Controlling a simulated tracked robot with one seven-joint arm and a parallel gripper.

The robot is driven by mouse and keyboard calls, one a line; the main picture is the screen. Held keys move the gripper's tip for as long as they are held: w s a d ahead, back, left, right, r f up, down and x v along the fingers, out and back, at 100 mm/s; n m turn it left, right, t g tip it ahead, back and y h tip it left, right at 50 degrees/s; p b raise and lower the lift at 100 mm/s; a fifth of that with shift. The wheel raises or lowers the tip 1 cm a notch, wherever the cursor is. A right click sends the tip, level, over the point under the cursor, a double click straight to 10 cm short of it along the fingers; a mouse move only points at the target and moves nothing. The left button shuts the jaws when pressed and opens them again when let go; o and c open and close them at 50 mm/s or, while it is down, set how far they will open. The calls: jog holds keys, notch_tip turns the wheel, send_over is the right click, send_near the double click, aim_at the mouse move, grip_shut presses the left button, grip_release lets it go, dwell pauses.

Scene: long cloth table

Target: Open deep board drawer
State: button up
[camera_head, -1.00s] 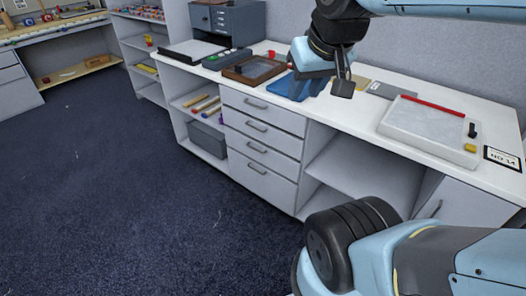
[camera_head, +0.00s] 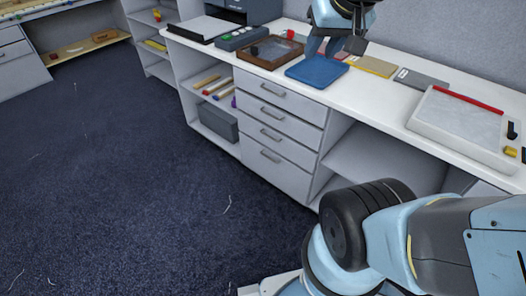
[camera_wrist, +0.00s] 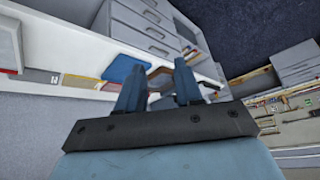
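A white drawer stack is built into the bench, with a top drawer (camera_head: 281,97), two middle drawers and a taller bottom drawer (camera_head: 272,157). All look shut, and each has a grey bar handle, such as the bottom one's handle (camera_head: 271,157). The stack also shows in the wrist view (camera_wrist: 142,28), at the top. My gripper (camera_head: 335,46) is above the worktop, over the back of the blue board, higher than the drawers and apart from their handles. In the wrist view its two fingers (camera_wrist: 158,88) stand apart with nothing visible held between them.
The worktop holds a blue board (camera_head: 317,71), a brown framed box (camera_head: 270,51), a grey-white tray (camera_head: 458,122) and a red stick (camera_head: 468,99). Open shelves flank the drawers; the left holds a grey bin (camera_head: 217,123). Dark carpet (camera_head: 130,180) in front is clear.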

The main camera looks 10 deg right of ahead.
jog(key=w+a+f+m+t+y, duration=0.1)
jog(key=w+a+f+m+t, duration=0.3)
jog(key=w, duration=1.2)
jog(key=w+a+m+g+y, duration=0.15)
jog(key=w+a, duration=0.45)
jog(key=w, duration=1)
jog(key=w+a+f+m+t+h, duration=0.1)
jog(key=w+a+f+m+t, duration=0.2)
jog(key=w+f, duration=0.7)
jog(key=w+a+f+m+h, duration=0.2)
jog(key=w+f+m, duration=0.4)
jog(key=w+f, duration=0.3)
notch_tip(320, 180, down, 27)
jog(key=w+m+h, duration=0.3)
jog(key=m+h, duration=0.2)
jog(key=m, duration=0.2)
jog(key=s+d+f+m+g+h, duration=0.1)
jog(key=s+d+f+m+h, duration=0.15)
jog(key=s+f, duration=0.55)
jog(key=s+d+f+m+g+h, duration=0.1)
jog(key=s+d+f+m+h, duration=0.2)
jog(key=f, duration=0.8)
jog(key=s+d+f+m+g+h, duration=0.1)
jog(key=s+f+h, duration=0.1)
jog(key=s+f, duration=0.65)
jog(key=w+a+x, duration=0.1)
jog(key=x, duration=1.2)
jog(key=shift+w+d+f, duration=0.2)
jog(key=shift+d+f, duration=0.1)
